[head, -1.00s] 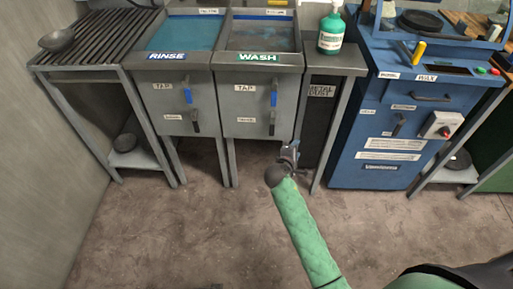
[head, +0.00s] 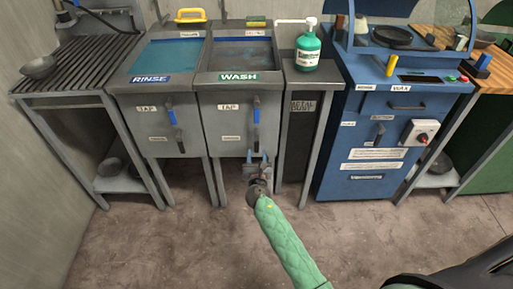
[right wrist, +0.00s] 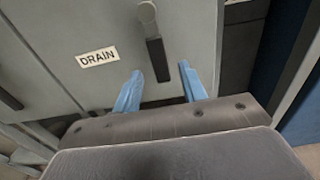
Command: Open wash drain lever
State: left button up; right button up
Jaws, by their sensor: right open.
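The wash sink (head: 206,104) has a green WASH sign and a DRAIN label (head: 230,138) low on its front. Its drain lever (head: 256,137) hangs down below the blue tap lever (head: 256,111). In the right wrist view the drain lever (right wrist: 156,58) has a round pivot and a dark handle pointing down, right of the DRAIN label. My right gripper (head: 257,157) is open just below and in front of the lever. In the wrist view the handle's lower end shows between its blue fingers (right wrist: 159,80); whether they touch is unclear. My left gripper is not in view.
The rinse sink (head: 151,108) with its own levers stands left of the wash sink. A grey metal dust bin (head: 300,125) and the blue wax machine (head: 345,183) stand to the right. A green soap bottle (head: 308,51) stands above the bin. The floor in front is clear.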

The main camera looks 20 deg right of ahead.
aim_at(257, 148)
jog(key=shift+x, duration=2.45)
grip_shut()
